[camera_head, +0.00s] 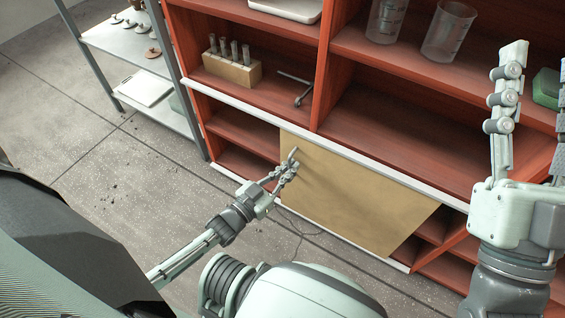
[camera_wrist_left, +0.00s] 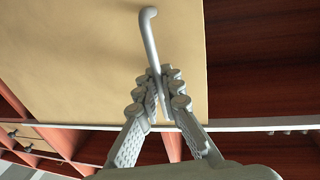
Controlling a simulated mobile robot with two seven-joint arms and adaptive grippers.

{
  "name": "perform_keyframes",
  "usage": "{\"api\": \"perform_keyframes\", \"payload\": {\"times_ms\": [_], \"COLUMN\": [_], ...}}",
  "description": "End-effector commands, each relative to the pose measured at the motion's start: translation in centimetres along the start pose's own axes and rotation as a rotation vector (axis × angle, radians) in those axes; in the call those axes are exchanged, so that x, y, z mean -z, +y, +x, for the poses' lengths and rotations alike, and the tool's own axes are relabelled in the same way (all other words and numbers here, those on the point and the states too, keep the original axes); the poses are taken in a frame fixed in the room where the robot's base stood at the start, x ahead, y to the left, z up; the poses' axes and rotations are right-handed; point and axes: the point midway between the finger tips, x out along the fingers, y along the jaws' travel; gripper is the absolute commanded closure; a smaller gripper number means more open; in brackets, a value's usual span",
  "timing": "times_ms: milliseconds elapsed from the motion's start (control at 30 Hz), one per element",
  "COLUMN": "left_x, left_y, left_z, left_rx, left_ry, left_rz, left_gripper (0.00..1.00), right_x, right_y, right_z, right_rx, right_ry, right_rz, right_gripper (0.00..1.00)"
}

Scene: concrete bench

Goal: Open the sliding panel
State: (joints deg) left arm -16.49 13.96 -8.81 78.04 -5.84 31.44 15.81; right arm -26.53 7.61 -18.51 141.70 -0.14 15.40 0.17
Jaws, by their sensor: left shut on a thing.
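The sliding panel (camera_head: 360,195) is a flat tan board between white rails on the lower part of the red-brown shelf unit. It covers the middle of that level, with open compartments at both sides. A grey bar handle (camera_wrist_left: 149,32) stands at its left end in the head view. My left gripper (camera_head: 287,170) is shut on this handle; in the wrist view its fingers (camera_wrist_left: 161,78) close around the handle's lower part, and the upper bent end stays clear. My right gripper (camera_head: 538,78) is raised at the right, open, away from the panel.
Above the panel, a wooden block with several grey pegs (camera_head: 232,70), a grey tool (camera_head: 297,88) and clear beakers (camera_head: 448,31) stand on the shelves. A green item (camera_head: 546,88) is at the far right. A metal rack (camera_head: 130,45) stands left; the concrete floor (camera_head: 90,155) is mostly clear.

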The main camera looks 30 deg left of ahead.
Motion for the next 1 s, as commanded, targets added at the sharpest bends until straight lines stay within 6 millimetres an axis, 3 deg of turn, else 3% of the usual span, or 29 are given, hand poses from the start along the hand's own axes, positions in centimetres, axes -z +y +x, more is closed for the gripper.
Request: {"api": "perform_keyframes", "payload": {"times_ms": [367, 500, 767, 867, 1000], "left_x": [-0.2, -0.2, -0.1, -0.1, -0.2], "left_y": [0.3, 0.3, 0.2, 0.2, 0.2], "left_z": [-0.1, -0.1, -0.1, -0.6, -2.8], "left_rx": [-0.002, -0.002, -0.001, -0.001, -0.002], "left_ry": [-0.002, -0.003, -0.001, -0.002, -0.005], "left_rz": [-0.001, 0.0, 0.0, 0.0, 0.0], "left_gripper": [1.0, 0.84, 0.84, 0.84, 0.84], "right_x": [-0.1, -0.1, -0.1, -0.2, -0.2], "right_y": [0.0, 0.0, 0.0, 0.0, 0.0], "right_z": [0.0, 0.0, 0.0, 0.0, 0.0], "right_rx": [0.0, 0.0, 0.001, 0.001, 0.001], "right_ry": [-0.008, -0.006, -0.009, -0.009, -0.009], "right_rz": [0.0, 0.0, 0.001, 0.001, 0.001], "right_gripper": [0.54, 0.54, 0.54, 0.54, 0.54]}}
